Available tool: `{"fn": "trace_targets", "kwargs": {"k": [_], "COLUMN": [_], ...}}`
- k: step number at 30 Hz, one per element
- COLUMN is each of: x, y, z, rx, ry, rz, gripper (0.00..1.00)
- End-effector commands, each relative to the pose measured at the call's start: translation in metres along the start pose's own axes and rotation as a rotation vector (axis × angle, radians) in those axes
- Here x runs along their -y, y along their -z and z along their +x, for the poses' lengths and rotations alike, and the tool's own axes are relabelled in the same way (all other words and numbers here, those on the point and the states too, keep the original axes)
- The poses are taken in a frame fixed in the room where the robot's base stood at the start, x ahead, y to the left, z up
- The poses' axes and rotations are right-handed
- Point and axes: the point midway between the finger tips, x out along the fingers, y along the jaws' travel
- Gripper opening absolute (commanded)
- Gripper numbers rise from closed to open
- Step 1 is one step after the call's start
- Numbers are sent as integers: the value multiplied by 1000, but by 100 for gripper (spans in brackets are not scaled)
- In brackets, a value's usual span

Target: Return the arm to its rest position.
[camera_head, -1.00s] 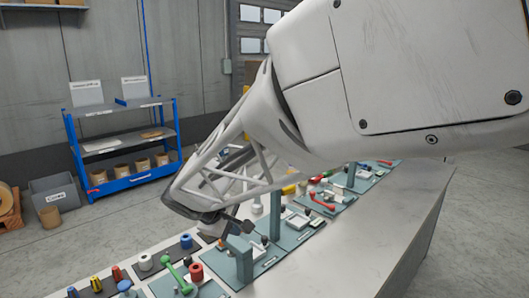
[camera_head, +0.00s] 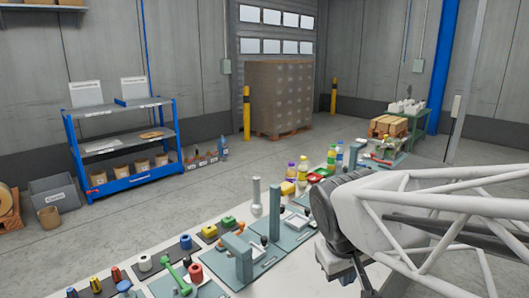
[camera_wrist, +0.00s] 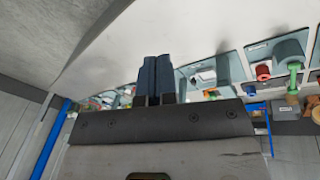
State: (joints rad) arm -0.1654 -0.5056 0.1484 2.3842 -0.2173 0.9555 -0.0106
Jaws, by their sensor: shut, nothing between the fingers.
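My gripper shows in the wrist view (camera_wrist: 154,80), its two dark fingers side by side and touching, with nothing between them. In the head view my arm reaches in from the right edge over the table, and its dark wrist part hangs above the table's right part; the fingertips cannot be made out there. The white table (camera_head: 262,281) carries teal stations along its far side. My gripper is apart from the stations in the wrist view.
A teal post (camera_head: 274,213) and a shorter teal bracket (camera_head: 238,258) rise from the stations. A green-handled tool (camera_head: 176,277) and a red spool (camera_head: 195,272) lie at the front left. Several bottles (camera_head: 303,168) stand farther back. A blue shelf rack (camera_head: 124,150) stands off the table.

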Motion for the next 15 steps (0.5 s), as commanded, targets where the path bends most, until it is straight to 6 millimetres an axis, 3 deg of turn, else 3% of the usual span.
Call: {"fn": "trace_targets", "kwargs": {"k": [7,15], "x": [-10,-10], "y": [-55,-84], "z": [-1,0], "rx": [-31,-52], "ry": [78,126], "rz": [198,312], "gripper": [0,0]}}
